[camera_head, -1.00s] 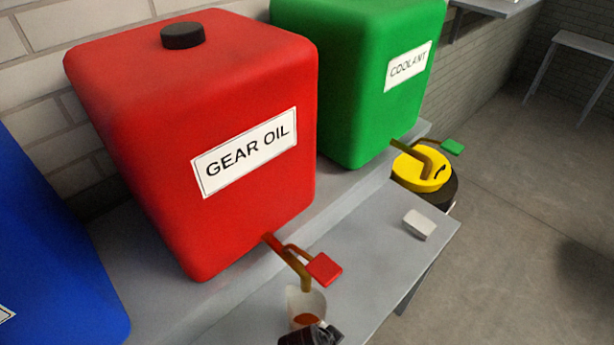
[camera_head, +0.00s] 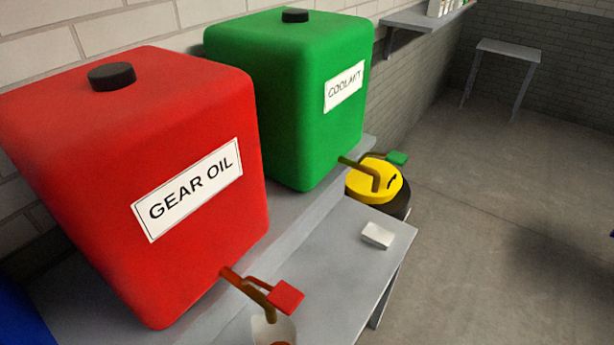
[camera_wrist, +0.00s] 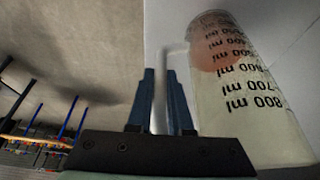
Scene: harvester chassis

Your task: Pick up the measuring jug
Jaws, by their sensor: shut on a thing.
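The measuring jug (camera_head: 262,329) is a clear cup with orange-brown liquid in it, at the bottom edge of the head view under the spout of the gear oil tap (camera_head: 262,296). In the wrist view the jug (camera_wrist: 262,120) fills the right side, with its ml scale appearing upside down and the liquid near its far end. My gripper (camera_wrist: 166,78) has its two dark fingers on either side of the jug's pale handle and is shut on it. The gripper is out of the head view.
The red gear oil tank (camera_head: 150,220) and green coolant tank (camera_head: 300,110) stand behind the grey bench (camera_head: 340,262). A small white block (camera_head: 377,235) lies on the bench. A yellow-topped drum (camera_head: 375,182) stands beyond it. Open floor lies to the right.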

